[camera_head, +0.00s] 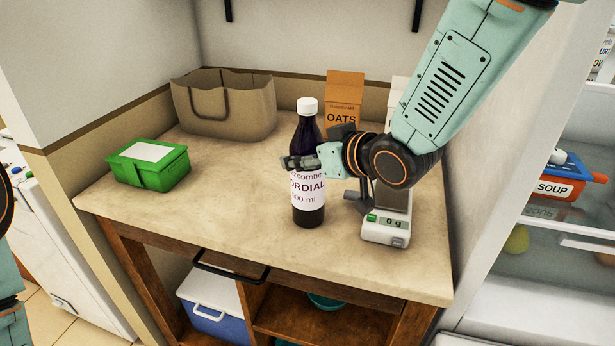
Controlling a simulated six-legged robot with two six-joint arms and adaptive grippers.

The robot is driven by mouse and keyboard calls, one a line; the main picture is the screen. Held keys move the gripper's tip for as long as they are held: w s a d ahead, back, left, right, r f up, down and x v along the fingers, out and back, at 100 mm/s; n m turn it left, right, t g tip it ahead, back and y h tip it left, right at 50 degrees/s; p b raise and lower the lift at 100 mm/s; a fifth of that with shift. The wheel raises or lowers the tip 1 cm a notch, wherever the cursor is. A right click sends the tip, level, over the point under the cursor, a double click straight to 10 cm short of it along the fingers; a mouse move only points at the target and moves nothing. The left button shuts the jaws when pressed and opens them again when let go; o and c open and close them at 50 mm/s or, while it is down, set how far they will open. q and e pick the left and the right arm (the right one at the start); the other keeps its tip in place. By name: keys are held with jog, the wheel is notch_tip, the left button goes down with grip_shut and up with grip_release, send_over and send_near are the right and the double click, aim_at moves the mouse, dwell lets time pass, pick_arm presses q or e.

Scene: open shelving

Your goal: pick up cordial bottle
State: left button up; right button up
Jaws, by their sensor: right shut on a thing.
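The cordial bottle (308,203) is dark with a white cap and a white label reading "ORDIAL". It stands upright on the beige countertop (240,215). My right gripper (302,162) comes in from the right and is shut on the bottle around its upper body, below the cap. Its fingers cover part of the bottle above the label. The bottle's base appears to be on the counter; I see no clear gap beneath it. Part of my left arm shows at the left edge, but its gripper is out of view.
A white scale (387,230) reading 0 g stands right of the bottle. An oats carton (343,92) and a brown bag (225,108) stand behind. A green box (148,165) sits at the left. The counter's front left is clear.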

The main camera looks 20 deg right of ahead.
jog(key=shift+s+d, duration=0.1)
jog(key=shift+d, duration=0.1)
jog(key=c, duration=0.4)
jog(key=shift+a, duration=0.1)
jog(key=c, duration=0.6)
jog(key=shift+r, duration=0.1)
grip_shut()
